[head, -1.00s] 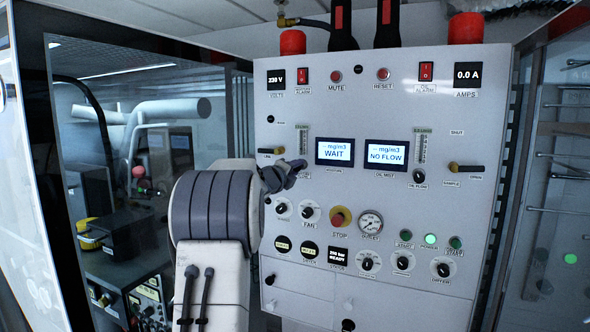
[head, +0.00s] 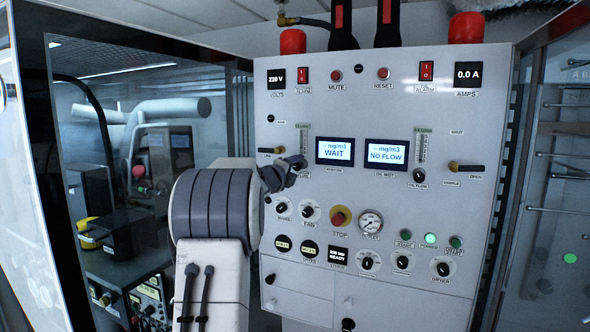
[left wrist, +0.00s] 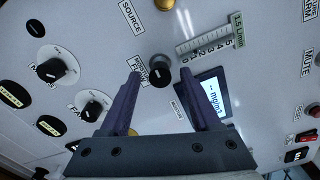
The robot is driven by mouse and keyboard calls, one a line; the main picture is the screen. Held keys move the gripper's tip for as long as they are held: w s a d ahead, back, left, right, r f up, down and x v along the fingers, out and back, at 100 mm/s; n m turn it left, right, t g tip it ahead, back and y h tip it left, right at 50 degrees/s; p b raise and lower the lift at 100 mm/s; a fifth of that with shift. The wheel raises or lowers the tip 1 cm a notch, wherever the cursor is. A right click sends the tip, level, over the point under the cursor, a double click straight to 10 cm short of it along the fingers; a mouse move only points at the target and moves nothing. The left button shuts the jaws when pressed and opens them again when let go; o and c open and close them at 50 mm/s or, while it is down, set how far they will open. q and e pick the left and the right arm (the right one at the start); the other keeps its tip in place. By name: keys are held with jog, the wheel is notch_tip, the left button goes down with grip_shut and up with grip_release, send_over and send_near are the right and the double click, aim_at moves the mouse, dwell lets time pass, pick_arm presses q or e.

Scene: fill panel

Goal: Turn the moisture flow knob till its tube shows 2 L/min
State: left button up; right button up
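The black moisture flow knob (left wrist: 159,70) sits on the white panel in the left wrist view, with its label beside it partly covered by a finger. My left gripper (left wrist: 161,73) is open, with one finger on each side of the knob; I cannot tell whether they touch it. In the head view the tube (head: 303,143) stands above my left gripper (head: 295,164), which hides the knob. My right gripper is not in view.
The moisture screen (head: 334,151) reads WAIT and the oil mist screen (head: 387,153) reads NO FLOW. A brass-and-black lever (head: 271,150) is left of the tube. The fan knob (head: 307,213) and red stop button (head: 340,217) are below the gripper.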

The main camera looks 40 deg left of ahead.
pick_arm(q)
jog(key=shift+s+f+b, duration=0.1)
jog(key=shift+s+b, duration=0.3)
jog(key=shift+s, duration=0.1)
jog(key=b+v, duration=0.4)
jog(key=v, duration=0.5)
jog(key=shift+s, duration=0.25)
jog(key=shift+d, duration=0.15)
